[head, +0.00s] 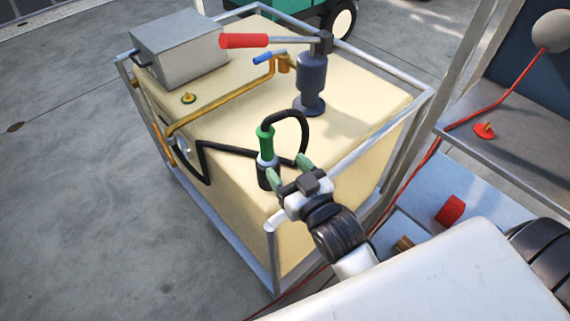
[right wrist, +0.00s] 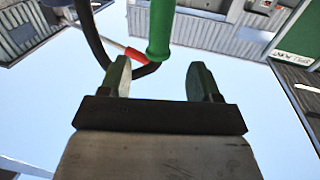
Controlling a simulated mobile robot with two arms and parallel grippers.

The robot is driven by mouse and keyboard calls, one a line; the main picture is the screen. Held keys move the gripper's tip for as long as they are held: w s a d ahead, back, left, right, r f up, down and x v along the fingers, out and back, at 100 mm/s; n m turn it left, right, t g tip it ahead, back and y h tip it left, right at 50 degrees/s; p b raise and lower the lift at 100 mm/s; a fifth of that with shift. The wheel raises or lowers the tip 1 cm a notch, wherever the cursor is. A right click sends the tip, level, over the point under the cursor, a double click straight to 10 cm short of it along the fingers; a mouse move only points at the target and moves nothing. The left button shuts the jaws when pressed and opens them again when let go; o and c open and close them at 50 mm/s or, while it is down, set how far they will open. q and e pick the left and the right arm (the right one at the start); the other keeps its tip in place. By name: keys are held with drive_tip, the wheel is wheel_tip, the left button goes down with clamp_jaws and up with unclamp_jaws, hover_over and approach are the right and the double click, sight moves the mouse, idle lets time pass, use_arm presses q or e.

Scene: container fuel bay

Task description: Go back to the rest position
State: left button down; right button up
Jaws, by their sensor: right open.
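My right gripper (head: 287,171) is open at the near side of the cream fuel tank (head: 225,200). Its fingers are just beside a fuel nozzle with a green grip (head: 265,140), which stands upright in a dark holder (head: 267,176) on the tank. In the right wrist view, my right gripper (right wrist: 158,78) shows two green-grey fingertips apart with nothing between them. The green grip (right wrist: 161,30) and its black hose (right wrist: 92,35) are beyond the fingers. I cannot tell whether a finger touches the nozzle. My left gripper is not in view.
A metal frame (head: 275,250) surrounds the tank. A hand pump with a red handle (head: 243,41) and a grey box (head: 178,50) are on top. At right, a metal shelf (head: 530,130) holds a red cap (head: 484,130). The concrete floor (head: 80,200) at left is clear.

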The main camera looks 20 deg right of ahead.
idle(0.4)
drive_tip(key=s+d+f+g+h, duration=0.1)
drive_tip(key=s+d+f+g, duration=0.1)
drive_tip(key=s+f+g, duration=0.6)
drive_tip(key=s+d+f+g+h, duration=0.1)
drive_tip(key=s+d+f+g, duration=0.2)
drive_tip(key=s+g, duration=0.5)
wheel_tip(320, 180, down, 26)
drive_tip(key=s, duration=0.2)
drive_tip(key=s+d+f, duration=0.2)
drive_tip(key=s+f, duration=1.4)
drive_tip(key=shift+s+f+n+g+h, duration=0.2)
drive_tip(key=shift+n+g+h, duration=0.1)
drive_tip(key=shift+n+g, duration=0.1)
